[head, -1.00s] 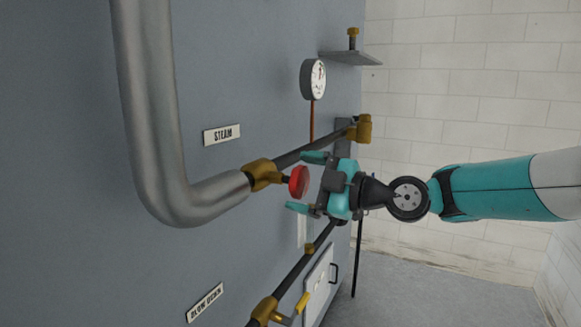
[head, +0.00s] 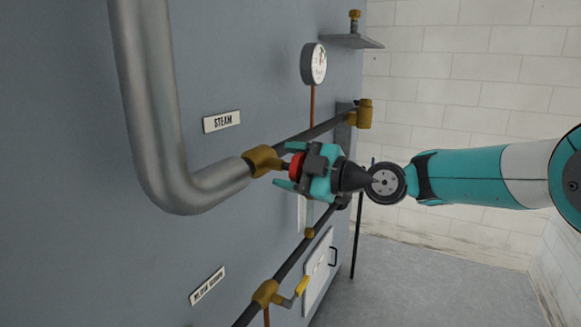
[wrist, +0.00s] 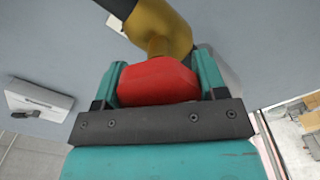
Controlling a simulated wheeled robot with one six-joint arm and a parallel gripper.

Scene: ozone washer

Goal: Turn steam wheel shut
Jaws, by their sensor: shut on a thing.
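The red steam wheel (head: 296,166) sits on the end of a brass valve (head: 262,160), where the thick silver pipe meets a thinner dark pipe. A "STEAM" label (head: 221,121) is on the grey panel above it. My gripper (head: 290,168) is at the wheel, with its teal fingers on either side of it. In the wrist view the red wheel (wrist: 157,80) fills the space between the two fingers, and the brass valve (wrist: 160,28) shows behind it. My gripper is shut on the wheel. Part of the wheel is hidden by my gripper in the head view.
A round gauge (head: 314,64) and a small shelf (head: 352,41) are on the panel above. Below are a "BLOW DOWN" label (head: 207,285), a brass valve with a yellow lever (head: 302,286) and a white hatch (head: 319,270). The floor at right is clear.

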